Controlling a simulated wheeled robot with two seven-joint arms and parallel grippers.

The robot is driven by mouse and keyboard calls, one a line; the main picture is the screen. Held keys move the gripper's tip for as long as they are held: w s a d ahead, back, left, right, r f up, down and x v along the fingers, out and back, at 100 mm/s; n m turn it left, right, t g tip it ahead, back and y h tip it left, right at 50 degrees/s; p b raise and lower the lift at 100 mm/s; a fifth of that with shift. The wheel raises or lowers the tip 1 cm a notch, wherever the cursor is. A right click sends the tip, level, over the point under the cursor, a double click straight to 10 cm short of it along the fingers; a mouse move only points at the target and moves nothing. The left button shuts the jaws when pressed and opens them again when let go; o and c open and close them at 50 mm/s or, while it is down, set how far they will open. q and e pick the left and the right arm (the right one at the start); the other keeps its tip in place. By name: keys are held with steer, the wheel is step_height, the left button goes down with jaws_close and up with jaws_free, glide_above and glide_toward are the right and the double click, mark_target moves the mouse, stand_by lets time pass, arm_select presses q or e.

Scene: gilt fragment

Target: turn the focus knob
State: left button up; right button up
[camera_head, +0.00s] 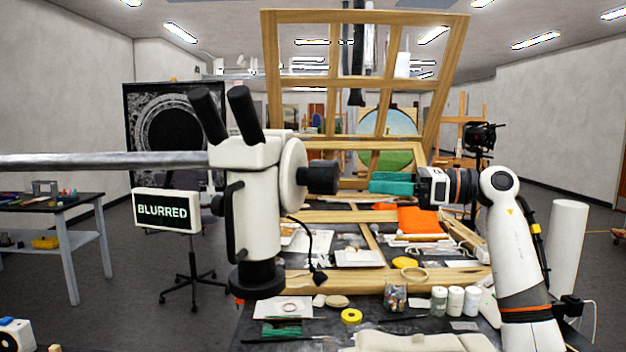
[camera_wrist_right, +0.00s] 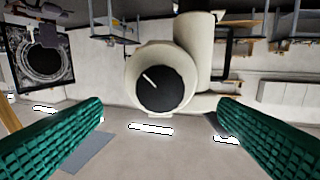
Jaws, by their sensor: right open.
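The microscope (camera_head: 257,190) is white with black eyepieces and hangs from a grey horizontal bar. Its black focus knob (camera_head: 323,177) sticks out to the right from a white round housing. In the right wrist view the knob (camera_wrist_right: 160,88) faces the camera, with a white line pointing to the upper left. A sign (camera_head: 166,211) beside the microscope reads "BLURRED". My right gripper (camera_head: 372,183), with green fingers, is just right of the knob, at about its height and apart from it. It is open and empty, and the knob lies between its fingers in the wrist view. My left gripper is out of view.
Below is a cluttered table with white jars (camera_head: 456,301), a yellow tape roll (camera_head: 351,316) and an orange cloth (camera_head: 418,221). A wooden frame (camera_head: 270,60) stands behind. A black cable hangs below the knob. The air between gripper and knob is clear.

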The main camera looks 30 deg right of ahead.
mark_target(336, 180)
steer(key=p+x, duration=0.4)
steer(key=x, duration=0.6)
steer(key=shift+w+a+r+p, duration=0.1)
steer(key=shift+a+r+p, duration=0.05)
steer(key=shift+a+p, duration=0.15)
steer(key=shift+w+a, duration=0.3)
steer(key=shift+w, duration=0.15)
steer(key=c, duration=1)
steer(key=shift+m+p, duration=1.05)
steer(key=shift+m, duration=1.75)
